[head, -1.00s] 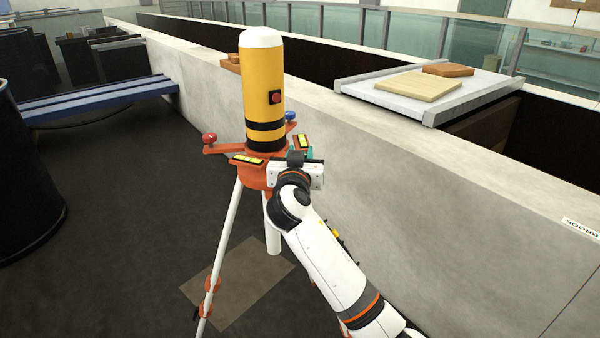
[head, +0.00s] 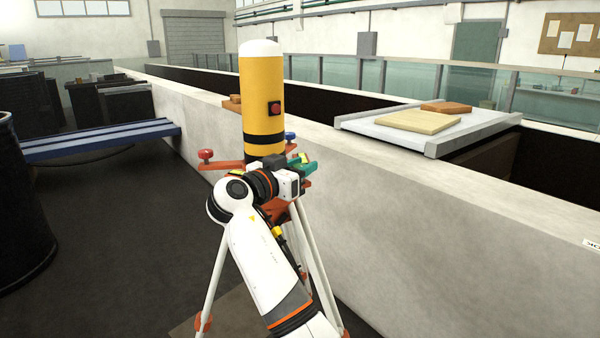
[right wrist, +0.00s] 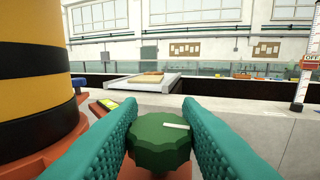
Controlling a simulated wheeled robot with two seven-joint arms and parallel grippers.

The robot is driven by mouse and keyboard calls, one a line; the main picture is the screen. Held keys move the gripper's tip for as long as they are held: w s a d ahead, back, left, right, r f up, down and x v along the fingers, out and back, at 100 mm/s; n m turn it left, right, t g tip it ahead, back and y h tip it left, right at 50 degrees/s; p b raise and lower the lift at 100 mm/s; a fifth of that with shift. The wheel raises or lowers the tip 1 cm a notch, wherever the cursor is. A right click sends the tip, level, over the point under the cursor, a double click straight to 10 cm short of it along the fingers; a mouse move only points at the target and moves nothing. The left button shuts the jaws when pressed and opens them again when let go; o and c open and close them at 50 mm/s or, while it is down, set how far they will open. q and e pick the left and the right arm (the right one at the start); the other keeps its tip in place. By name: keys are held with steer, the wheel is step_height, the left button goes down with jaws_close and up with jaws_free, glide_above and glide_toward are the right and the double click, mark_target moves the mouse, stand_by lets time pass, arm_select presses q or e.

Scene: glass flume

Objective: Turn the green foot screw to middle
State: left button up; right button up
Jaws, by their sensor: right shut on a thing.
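The green foot screw (right wrist: 160,140) is a scalloped knob with a white line on top, pointing right and slightly down in the right wrist view. My right gripper (right wrist: 160,130) has its teal fingers on both sides of the knob and is shut on it. In the head view my right gripper (head: 305,167) is at the front right of the orange tripod head, and I cannot make out the green screw there. A yellow cylinder (head: 261,90) with black bands and a white cap stands upright on the tripod. My left gripper is not in view.
A red foot screw (head: 206,155) and a blue one (head: 290,136) sit on other tripod arms. A yellow level (right wrist: 107,105) lies near the green screw. The concrete flume wall (head: 430,215) runs close behind and right. White tripod legs (head: 318,270) stand below.

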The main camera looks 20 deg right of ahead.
steer(key=shift+r, duration=0.15)
steer(key=o, duration=1)
steer(key=shift+c, duration=0.2)
